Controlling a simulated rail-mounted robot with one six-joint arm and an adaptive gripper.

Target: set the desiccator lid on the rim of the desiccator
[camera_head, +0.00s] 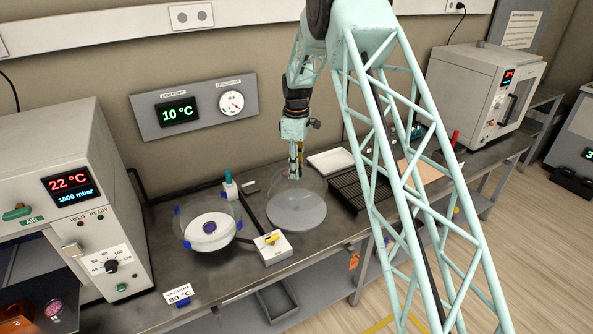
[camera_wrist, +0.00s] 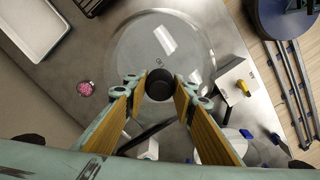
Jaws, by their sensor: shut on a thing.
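The desiccator lid is a clear glass dome (camera_head: 314,186) with a black knob, seen from above in the wrist view (camera_wrist: 140,48). My gripper (camera_head: 296,173) points down at the top of the lid. In the wrist view its two fingers (camera_wrist: 160,86) are closed on the black knob from both sides. A round grey disc (camera_head: 297,213) shows under and through the glass; whether the lid touches it I cannot tell. The desiccator (camera_head: 209,240) is an open round glass bowl with blue clips and a white plate inside. It stands left of the lid, partly seen in the wrist view (camera_wrist: 238,148).
A white box with a yellow lever (camera_head: 272,248) stands between desiccator and lid, towards the front. A blue-capped bottle (camera_head: 229,187) stands behind the desiccator. A white tray (camera_head: 331,160) and black rack (camera_head: 352,190) lie to the right. An oven-like cabinet (camera_head: 75,190) stands left.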

